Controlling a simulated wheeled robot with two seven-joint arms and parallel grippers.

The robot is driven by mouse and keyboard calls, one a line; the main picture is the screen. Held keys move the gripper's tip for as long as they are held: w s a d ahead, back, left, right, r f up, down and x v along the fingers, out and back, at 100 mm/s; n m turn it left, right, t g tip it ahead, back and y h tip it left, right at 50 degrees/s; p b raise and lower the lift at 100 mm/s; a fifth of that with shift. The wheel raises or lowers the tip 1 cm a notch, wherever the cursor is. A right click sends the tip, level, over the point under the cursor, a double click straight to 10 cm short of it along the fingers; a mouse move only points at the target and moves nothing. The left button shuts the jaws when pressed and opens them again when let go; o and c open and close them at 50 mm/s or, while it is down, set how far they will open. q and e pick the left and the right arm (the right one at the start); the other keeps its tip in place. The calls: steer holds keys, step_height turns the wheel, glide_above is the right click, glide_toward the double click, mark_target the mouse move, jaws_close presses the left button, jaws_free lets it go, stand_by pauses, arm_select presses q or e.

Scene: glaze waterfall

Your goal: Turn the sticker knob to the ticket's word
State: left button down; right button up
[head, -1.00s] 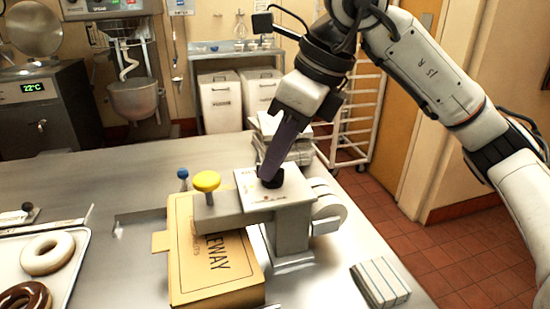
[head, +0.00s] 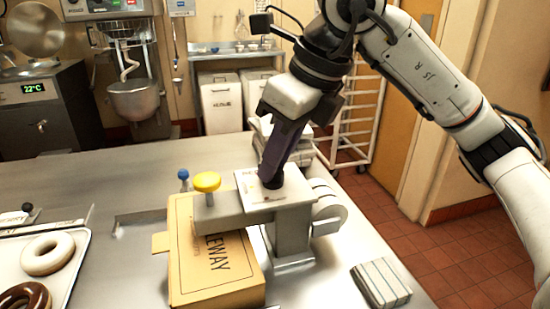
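The sticker machine (head: 293,228) is a grey metal unit with a flat white plate (head: 255,190) on top, standing on the steel table. The small dark sticker knob (head: 270,181) sits on that plate, mostly hidden by my fingers. My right gripper (head: 272,172) comes down on it at a tilt, its dark purple fingers closed around the knob. The plate's printed marks are too small to read. No ticket with a readable word shows. My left gripper is not in view.
A blue-topped peg (head: 183,175) stands behind. A doughnut tray (head: 72,270) is at left, a striped stack (head: 381,283) at right. The table's back left is clear.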

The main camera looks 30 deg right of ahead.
steer(key=o, duration=0.3)
steer(key=p+v, duration=0.1)
steer(key=v, duration=0.9)
steer(key=shift+s+d, duration=0.1)
stand_by(0.3)
